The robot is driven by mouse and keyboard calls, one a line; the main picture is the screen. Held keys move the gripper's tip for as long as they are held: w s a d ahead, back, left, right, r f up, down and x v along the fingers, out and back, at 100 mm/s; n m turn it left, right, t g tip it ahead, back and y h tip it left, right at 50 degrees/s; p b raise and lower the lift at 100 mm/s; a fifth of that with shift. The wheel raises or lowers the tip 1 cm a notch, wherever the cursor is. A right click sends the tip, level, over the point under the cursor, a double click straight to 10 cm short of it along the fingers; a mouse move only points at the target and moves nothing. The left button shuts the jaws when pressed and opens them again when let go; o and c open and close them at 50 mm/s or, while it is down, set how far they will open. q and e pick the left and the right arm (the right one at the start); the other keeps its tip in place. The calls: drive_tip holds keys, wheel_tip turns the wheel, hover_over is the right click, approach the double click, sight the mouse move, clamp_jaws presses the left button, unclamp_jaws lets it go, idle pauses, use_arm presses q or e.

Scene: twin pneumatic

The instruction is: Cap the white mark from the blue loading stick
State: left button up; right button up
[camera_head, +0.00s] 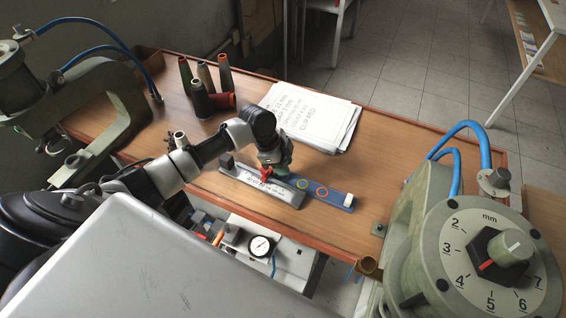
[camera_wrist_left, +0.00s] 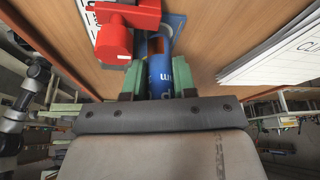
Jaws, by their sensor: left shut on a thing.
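My left gripper (camera_head: 275,166) is over the near part of the table. In the left wrist view its green pads (camera_wrist_left: 157,82) are shut on a blue cylinder (camera_wrist_left: 160,68) with white lettering, its far end brownish. A red part (camera_wrist_left: 130,30) is right beside it; red also shows under the gripper in the head view (camera_head: 265,174). A flat blue strip (camera_head: 334,195) lies on the table, with a yellow ring, an orange ring and a white block (camera_head: 348,201) at its right end. I cannot tell which blue piece is the loading stick. My right gripper is out of view.
A grey lettered bar (camera_head: 262,187) lies along the near side of the blue strip. Paper sheets (camera_head: 312,115) lie behind. A large green dial machine (camera_head: 480,250) is at front right. The table right of the papers is clear.

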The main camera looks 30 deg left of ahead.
sight(287, 158)
use_arm(q)
drive_tip(key=shift+r+p, duration=2.9)
drive_tip(key=shift+r, duration=0.1)
drive_tip(key=shift+s+f, duration=0.1)
drive_tip(key=shift+f, duration=0.05)
